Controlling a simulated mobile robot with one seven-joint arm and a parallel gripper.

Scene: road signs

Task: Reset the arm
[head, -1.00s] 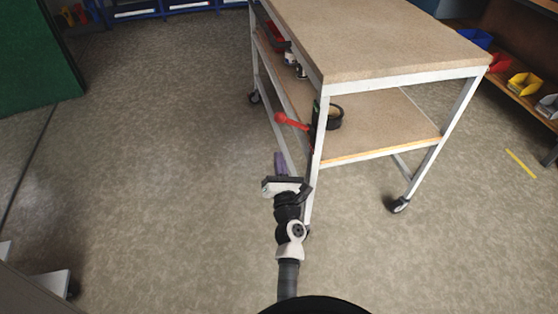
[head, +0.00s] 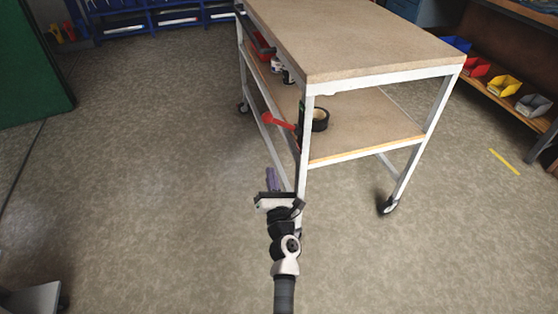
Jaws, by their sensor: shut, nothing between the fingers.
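My gripper (head: 271,180) shows in the head view at the end of my arm, which reaches up from the bottom middle. Its purplish fingers are together with nothing between them. It is in front of the near left side of a wheeled workbench (head: 345,40), close to its near leg in the picture. I cannot tell whether it touches the leg.
The bench's lower shelf (head: 365,125) carries a black tape roll (head: 320,119), a red-handled tool (head: 278,121) and a red bin (head: 263,46). Coloured bins (head: 505,85) sit on a shelf at right. A green panel (head: 30,65) stands at left. Open floor (head: 130,170) lies left.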

